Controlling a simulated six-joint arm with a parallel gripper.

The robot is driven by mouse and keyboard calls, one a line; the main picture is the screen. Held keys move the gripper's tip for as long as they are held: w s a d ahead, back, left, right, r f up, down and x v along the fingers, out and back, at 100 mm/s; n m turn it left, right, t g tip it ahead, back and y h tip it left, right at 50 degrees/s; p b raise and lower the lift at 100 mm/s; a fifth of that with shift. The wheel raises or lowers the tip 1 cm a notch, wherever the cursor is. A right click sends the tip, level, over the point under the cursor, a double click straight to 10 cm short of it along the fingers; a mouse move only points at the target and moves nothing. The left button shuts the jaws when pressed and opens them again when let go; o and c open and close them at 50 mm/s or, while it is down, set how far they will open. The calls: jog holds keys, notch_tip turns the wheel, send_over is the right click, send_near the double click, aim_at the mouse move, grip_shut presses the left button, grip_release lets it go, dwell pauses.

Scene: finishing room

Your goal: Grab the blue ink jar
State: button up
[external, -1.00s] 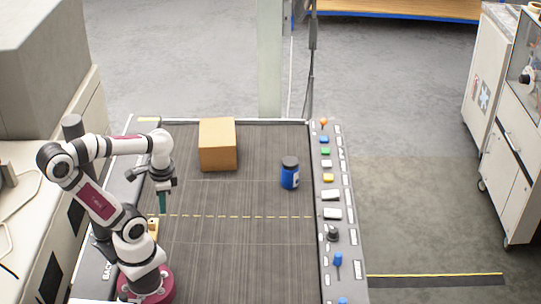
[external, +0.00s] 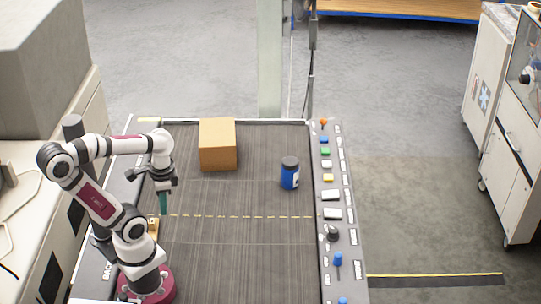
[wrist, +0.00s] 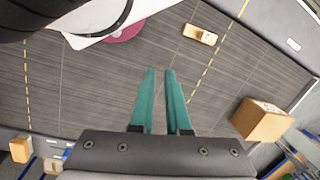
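The blue ink jar (external: 289,178) has a dark lid and stands upright on the dark belt, right of the middle, near the control strip. My gripper (external: 163,213) hangs over the left side of the belt, pointing down, well to the left of the jar. In the wrist view its two green fingers (wrist: 160,72) stand apart with a gap and nothing between them. The jar does not show in the wrist view.
A cardboard box (external: 218,155) sits on the belt between my gripper and the jar, farther back; it also shows in the wrist view (wrist: 259,121). A small wooden block (wrist: 200,34) lies near my base. A button panel (external: 333,215) edges the right side. The middle belt is clear.

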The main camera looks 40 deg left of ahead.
jog(key=o, duration=1.3)
jog(key=w+a+f+n+t+y, duration=0.1)
jog(key=w+a+t, duration=0.15)
jog(key=w, duration=0.65)
jog(key=w+a+f+n+t, duration=0.15)
jog(key=w+a, duration=0.25)
jog(key=w, duration=0.5)
jog(key=m+t+h, duration=0.2)
jog(key=t+h, duration=0.6)
jog(key=t, duration=0.1)
send_near(289, 173)
jog(key=s+a, duration=0.3)
jog(key=a, duration=0.1)
jog(key=shift+n, duration=0.25)
jog(key=x, duration=1.6)
jog(key=shift+f, duration=0.15)
